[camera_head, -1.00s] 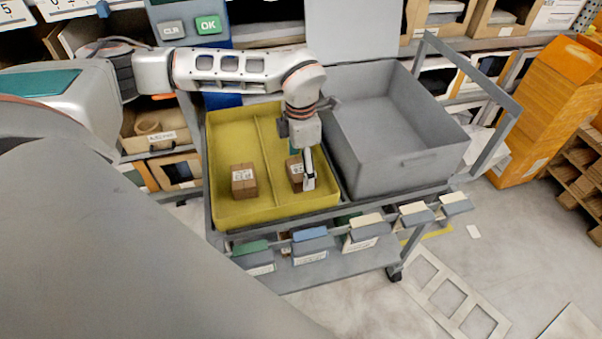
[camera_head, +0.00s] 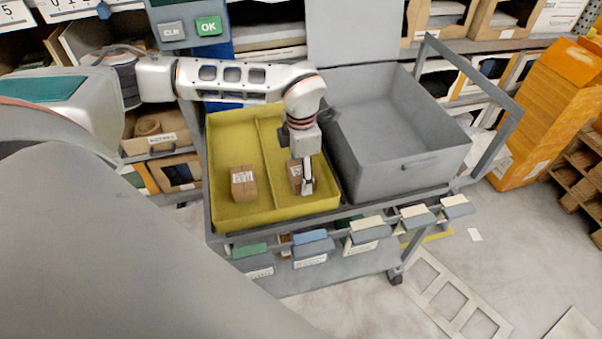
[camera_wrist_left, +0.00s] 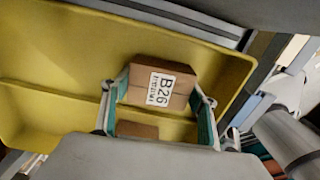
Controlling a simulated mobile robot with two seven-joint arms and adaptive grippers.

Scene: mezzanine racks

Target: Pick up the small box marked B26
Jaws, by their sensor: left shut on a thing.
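The small brown box marked B26 (camera_wrist_left: 158,85) shows its white label in the left wrist view, between the two fingers of my left gripper (camera_wrist_left: 160,112). In the head view the same box (camera_head: 295,174) is in the right compartment of the yellow tray (camera_head: 233,217), partly hidden by my gripper (camera_head: 306,188). My left gripper is shut on this box. I cannot tell whether the box touches the tray floor. My right gripper is not in view.
A second brown box (camera_head: 243,183) sits in the tray's left compartment, across a low divider (camera_head: 270,160). An empty grey bin (camera_head: 395,130) stands right of the tray on the cart. Shelves are behind; orange stacks (camera_head: 545,110) stand at right.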

